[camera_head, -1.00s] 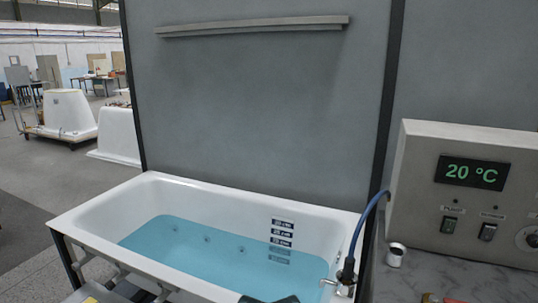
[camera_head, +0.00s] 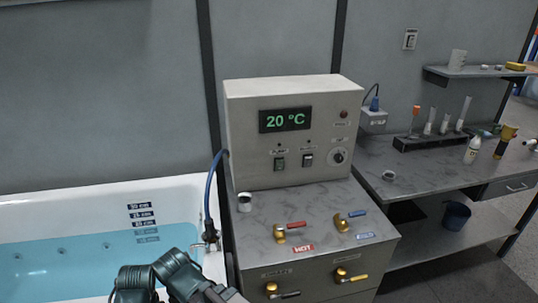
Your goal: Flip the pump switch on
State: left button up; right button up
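Whether the pump switch is on or off is too small to tell. A dark teal arm link of mine shows at the bottom edge, in front of the tub. Neither gripper's fingers are in view, and nothing touches the box.
The box reads 20 °C and has a round knob (camera_head: 339,156). A water-filled bathtub (camera_head: 90,214) is left; a bench with a test-tube rack (camera_head: 430,142) is right.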

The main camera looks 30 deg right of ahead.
aim_at(280, 163)
jog(key=z, duration=1.1)
jog(key=u, duration=1.25)
jog(key=k+z, duration=0.1)
jog(key=z, duration=0.3)
jog(key=k+j+z, duration=0.1)
jog(key=z, duration=0.3)
jog(key=k+z, duration=0.1)
jog(key=z, duration=0.35)
